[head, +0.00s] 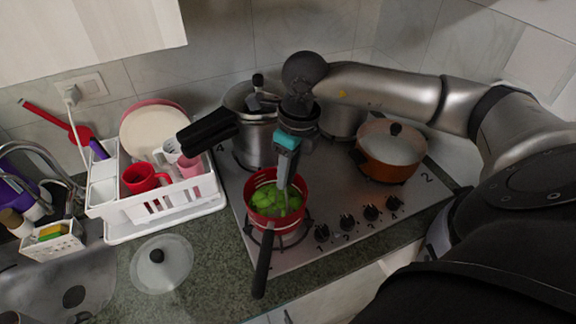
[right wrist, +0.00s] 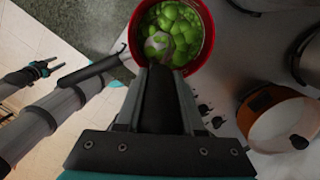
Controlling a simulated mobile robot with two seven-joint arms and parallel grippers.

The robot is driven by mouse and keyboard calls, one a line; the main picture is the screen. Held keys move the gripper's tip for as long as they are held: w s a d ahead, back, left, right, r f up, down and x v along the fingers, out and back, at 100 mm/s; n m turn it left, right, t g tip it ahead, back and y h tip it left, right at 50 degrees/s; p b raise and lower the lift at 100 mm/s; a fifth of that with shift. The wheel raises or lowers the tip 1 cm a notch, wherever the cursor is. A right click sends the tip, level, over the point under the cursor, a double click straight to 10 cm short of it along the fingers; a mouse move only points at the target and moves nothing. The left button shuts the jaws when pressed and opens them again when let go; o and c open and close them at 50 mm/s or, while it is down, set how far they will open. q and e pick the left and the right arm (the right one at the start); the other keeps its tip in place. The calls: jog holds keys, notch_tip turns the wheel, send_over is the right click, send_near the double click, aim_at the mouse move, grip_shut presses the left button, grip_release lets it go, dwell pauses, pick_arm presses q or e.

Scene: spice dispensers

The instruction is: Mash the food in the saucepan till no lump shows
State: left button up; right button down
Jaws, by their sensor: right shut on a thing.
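The red saucepan (head: 252,207) stands on the front left of the hob, its black handle toward the counter's front edge. Green food (head: 270,199) lies in it, with many rounded lumps plain in the right wrist view (right wrist: 182,28). My right gripper (head: 286,188) points down over the pan and is shut on a tool, likely the masher. A pale round part among the lumps (right wrist: 157,46) may be its head; the gripper hides most of the tool. A dark and teal part at the left of the right wrist view looks like my left gripper (right wrist: 42,70), small and unclear.
A steel pot (head: 250,140) with black handles stands behind the saucepan. An orange lidded pot (head: 392,158) stands on the right of the hob. A white dish rack (head: 150,222) and a glass lid (head: 162,265) are on the left counter.

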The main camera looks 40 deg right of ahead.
notch_tip(320, 180, down, 2)
jog(key=shift+f+b, duration=0.1)
jog(key=shift+b, duration=0.7)
jog(key=shift+r+p, duration=1.65)
jog(key=shift+r, duration=0.9)
jog(key=shift+w, duration=0.1)
